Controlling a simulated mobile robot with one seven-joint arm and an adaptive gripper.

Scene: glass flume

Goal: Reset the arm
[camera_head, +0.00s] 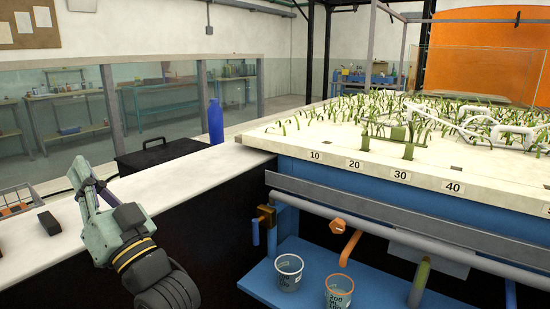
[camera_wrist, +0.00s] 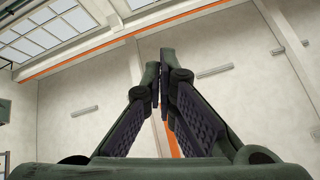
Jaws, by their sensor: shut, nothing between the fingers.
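My gripper (camera_head: 82,170) is at the lower left in the head view, with its fingers pointing up beside the white counter. It is apart from the objects on the counter. In the wrist view my gripper (camera_wrist: 161,75) has its two dark-padded fingers converging to meet at the tips, with nothing between them.
The white counter (camera_head: 180,172) bears a blue bottle (camera_head: 215,122), a black box (camera_head: 160,152) and a small dark block (camera_head: 48,222). A planted flume (camera_head: 300,140) stands at right. Two cups (camera_head: 289,272) (camera_head: 338,291) stand on a blue shelf (camera_head: 310,262) below it.

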